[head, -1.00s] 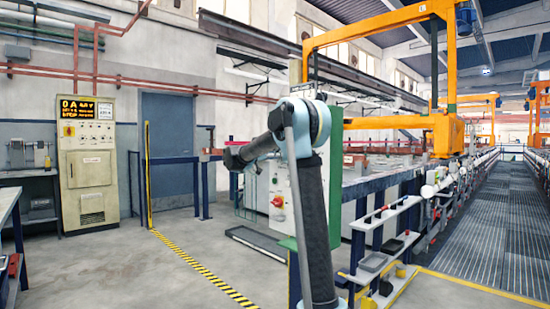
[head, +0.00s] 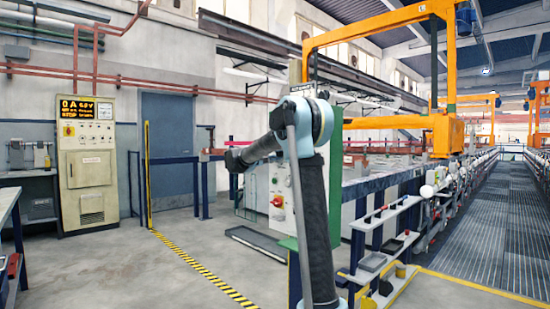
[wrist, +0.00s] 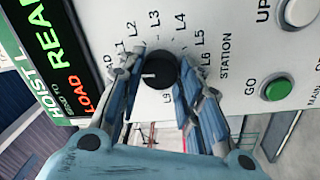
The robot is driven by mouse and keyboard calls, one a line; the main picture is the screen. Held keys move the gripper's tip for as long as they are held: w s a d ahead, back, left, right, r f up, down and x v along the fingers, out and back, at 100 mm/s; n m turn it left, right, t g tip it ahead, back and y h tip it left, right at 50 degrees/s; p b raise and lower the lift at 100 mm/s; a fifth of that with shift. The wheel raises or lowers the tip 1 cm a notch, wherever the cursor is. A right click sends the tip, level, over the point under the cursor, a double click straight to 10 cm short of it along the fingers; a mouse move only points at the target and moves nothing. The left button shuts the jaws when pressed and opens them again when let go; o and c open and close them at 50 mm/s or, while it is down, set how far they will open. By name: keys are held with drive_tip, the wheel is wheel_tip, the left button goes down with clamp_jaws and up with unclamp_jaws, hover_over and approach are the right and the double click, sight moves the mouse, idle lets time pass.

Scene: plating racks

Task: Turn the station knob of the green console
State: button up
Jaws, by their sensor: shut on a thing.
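The green console (head: 333,170) stands behind my arm in the head view, with a pale front panel and a red knob (head: 278,201). In the wrist view its station knob (wrist: 160,68) is round and black, with a white mark on its left side. Labels from L2 to L9 ring it beside the word STATION. My gripper (wrist: 163,74) has its two blue-grey fingers on either side of the knob, shut on it. The fingers hide some labels. In the head view my arm hides part of the console, and the grip cannot be made out.
A green GO button (wrist: 277,90) sits right of the knob, and a lit display (wrist: 62,45) is at the left. In the head view a beige cabinet (head: 88,165) stands at the left. A shelf rack (head: 385,240) stands right of my arm. Open floor lies at the left.

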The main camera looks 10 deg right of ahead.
drive_tip(key=shift+n, duration=1.1)
drive_tip(key=o, duration=1.1)
drive_tip(key=shift+w+a+f, duration=0.1)
drive_tip(key=shift+w+f, duration=0.05)
drive_tip(key=shift+c, duration=0.2)
drive_tip(key=v, duration=1.2)
drive_tip(key=shift+d, duration=0.2)
